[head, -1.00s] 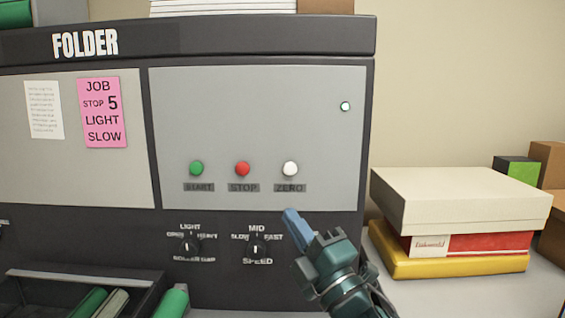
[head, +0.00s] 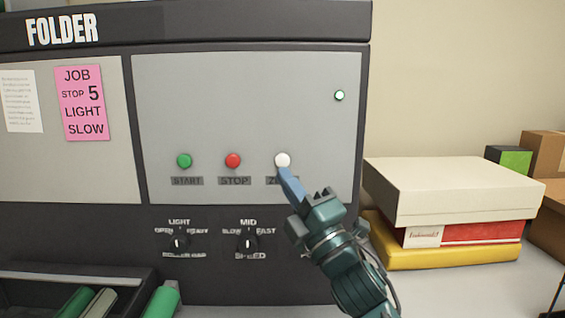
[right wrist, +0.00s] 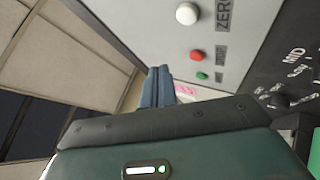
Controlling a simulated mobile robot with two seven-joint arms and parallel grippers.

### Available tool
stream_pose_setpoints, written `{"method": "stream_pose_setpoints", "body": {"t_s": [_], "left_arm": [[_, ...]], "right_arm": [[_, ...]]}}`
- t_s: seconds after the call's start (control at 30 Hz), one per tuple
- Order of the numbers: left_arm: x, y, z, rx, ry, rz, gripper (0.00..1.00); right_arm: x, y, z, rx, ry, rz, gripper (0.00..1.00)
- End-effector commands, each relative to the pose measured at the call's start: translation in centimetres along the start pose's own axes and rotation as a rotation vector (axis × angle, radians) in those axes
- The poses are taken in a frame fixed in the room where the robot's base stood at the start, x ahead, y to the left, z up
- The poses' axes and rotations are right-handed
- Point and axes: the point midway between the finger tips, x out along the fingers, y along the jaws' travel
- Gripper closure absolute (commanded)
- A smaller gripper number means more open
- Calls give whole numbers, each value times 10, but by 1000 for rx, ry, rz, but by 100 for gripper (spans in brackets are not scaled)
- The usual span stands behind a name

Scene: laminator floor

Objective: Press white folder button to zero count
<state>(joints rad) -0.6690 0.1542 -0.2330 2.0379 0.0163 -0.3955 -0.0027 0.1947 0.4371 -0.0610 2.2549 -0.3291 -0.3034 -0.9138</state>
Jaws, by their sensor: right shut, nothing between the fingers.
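The white button (head: 282,160) sits on the grey panel of the folder machine, above a ZERO label that my right gripper partly covers. It also shows in the right wrist view (right wrist: 187,14), near the top. My right gripper (head: 283,172) is shut and empty, its blue fingertips just below the white button in the head view. I cannot tell whether they touch it. In the right wrist view the shut fingers (right wrist: 157,86) appear left of and below the button. The red STOP button (head: 233,161) and green START button (head: 184,161) are to its left. My left gripper is not in view.
Two dark knobs (head: 179,243) (head: 248,243) sit below the buttons. A small pale light (head: 339,95) is at the panel's upper right. Stacked boxes (head: 450,190) stand right of the machine. A tray with green rolls (head: 163,300) is at lower left.

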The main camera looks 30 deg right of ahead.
Motion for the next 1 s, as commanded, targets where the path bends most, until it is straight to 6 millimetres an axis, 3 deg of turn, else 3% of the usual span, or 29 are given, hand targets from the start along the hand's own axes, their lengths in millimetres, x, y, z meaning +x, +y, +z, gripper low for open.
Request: {"method": "stream_pose_setpoints", "body": {"t_s": [0.4,1.0], "left_arm": [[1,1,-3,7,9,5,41],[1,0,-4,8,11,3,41]], "right_arm": [[35,-26,26,-1,-1,-1,100],[40,-29,29,0,0,0,100]]}}
